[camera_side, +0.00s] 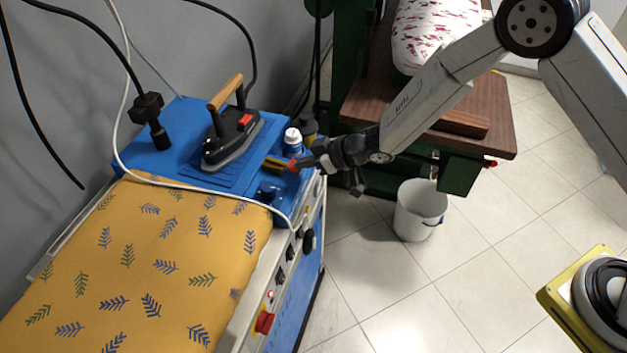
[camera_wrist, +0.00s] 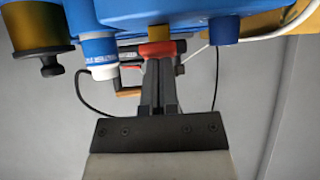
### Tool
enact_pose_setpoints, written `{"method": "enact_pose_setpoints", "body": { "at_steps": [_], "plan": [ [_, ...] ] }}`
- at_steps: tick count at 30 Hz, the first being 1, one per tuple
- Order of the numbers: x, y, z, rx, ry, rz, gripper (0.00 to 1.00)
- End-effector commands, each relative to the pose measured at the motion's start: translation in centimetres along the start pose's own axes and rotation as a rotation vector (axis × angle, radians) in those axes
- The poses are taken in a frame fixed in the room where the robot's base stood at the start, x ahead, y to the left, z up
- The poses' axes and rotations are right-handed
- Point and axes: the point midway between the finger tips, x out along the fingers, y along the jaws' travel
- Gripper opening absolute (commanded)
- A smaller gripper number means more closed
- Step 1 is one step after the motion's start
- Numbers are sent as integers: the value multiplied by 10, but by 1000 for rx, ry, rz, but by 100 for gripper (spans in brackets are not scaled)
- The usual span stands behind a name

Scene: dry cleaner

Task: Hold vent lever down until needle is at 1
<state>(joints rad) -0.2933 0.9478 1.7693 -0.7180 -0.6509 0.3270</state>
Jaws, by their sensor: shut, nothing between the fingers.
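The vent lever seems to be the red-ended part (camera_side: 292,165) at the right edge of the blue machine top, beside a yellow piece; I cannot tell whether it is pressed down. It also shows as a red bar (camera_wrist: 158,48) at the top middle of the wrist view. My gripper (camera_side: 304,163) is shut and empty, its fingertips right at the red part. In the wrist view the shut fingers (camera_wrist: 158,62) reach up to the red bar and overlap it; contact is not certain. No gauge needle can be read in either view.
A white bottle with blue (camera_side: 292,140) stands close behind the fingertips. A blue knob (camera_side: 268,192) is in front. An iron (camera_side: 230,138) rests on the blue top (camera_side: 150,160). A white cord crosses the yellow padded board (camera_side: 150,260). A bucket (camera_side: 420,212) stands on the floor.

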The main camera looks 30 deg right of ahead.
Motion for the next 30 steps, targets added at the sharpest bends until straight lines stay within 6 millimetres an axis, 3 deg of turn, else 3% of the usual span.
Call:
{"method": "enact_pose_setpoints", "body": {
  "at_steps": [30],
  "plan": [
    [-3, 0, -5, -1, -1, -1, 0]
  ]
}}
